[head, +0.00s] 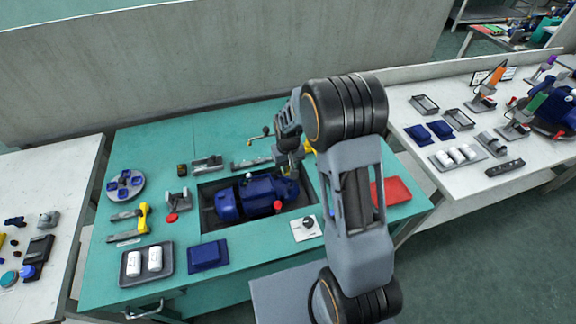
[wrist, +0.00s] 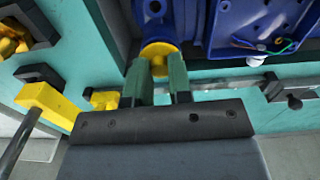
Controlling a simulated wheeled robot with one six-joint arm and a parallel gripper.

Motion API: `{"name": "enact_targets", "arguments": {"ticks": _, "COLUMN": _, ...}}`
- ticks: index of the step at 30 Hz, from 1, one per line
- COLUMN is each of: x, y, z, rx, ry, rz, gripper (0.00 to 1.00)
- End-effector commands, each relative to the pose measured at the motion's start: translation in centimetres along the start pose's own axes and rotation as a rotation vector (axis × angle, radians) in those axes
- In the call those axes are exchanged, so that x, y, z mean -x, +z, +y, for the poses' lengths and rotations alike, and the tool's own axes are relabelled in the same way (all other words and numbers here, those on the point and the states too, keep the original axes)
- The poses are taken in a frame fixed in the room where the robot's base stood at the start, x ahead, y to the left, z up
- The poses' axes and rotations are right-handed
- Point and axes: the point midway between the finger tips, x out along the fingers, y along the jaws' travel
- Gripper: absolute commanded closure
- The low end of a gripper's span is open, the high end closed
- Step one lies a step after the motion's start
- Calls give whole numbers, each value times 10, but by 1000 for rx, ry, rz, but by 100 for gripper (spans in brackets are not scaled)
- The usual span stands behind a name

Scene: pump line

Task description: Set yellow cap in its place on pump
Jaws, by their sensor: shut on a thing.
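The blue pump (head: 258,194) lies in a dark recessed tray in the middle of the teal bench. In the wrist view its blue body (wrist: 250,25) fills the upper right. The yellow cap (wrist: 159,49) is a round disc at the tips of my gripper (wrist: 160,66), whose two green fingers are shut on it. The cap is close in front of a blue round part of the pump (wrist: 156,12); I cannot tell if they touch. In the head view my gripper (head: 290,155) is above the pump's right end, and the cap is not clearly seen there.
A yellow-handled tool (wrist: 48,103) and a grey rail (wrist: 228,84) are close to my gripper in the wrist view. Around the pump are a blue bin (head: 208,255), a white box with a knob (head: 306,229) and a red tray (head: 393,190). A wall runs behind the bench.

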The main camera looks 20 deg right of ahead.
Motion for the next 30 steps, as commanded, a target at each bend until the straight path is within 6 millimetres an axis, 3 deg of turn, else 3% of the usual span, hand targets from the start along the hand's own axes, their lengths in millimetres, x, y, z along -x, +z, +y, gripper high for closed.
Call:
{"name": "enact_targets", "arguments": {"ticks": 8, "x": 0, "y": 0, "z": 0, "rx": 0, "ry": 0, "rz": 0, "gripper": 100}}
{"name": "enact_targets", "arguments": {"ticks": 9, "x": 0, "y": 0, "z": 0, "rx": 0, "ry": 0, "rz": 0, "gripper": 78}}
{"name": "enact_targets", "arguments": {"ticks": 18, "x": 0, "y": 0, "z": 0, "rx": 0, "ry": 0, "rz": 0, "gripper": 51}}
{"name": "enact_targets", "arguments": {"ticks": 30, "x": 4, "y": 0, "z": 0, "rx": 0, "ry": 0, "rz": 0, "gripper": 51}}
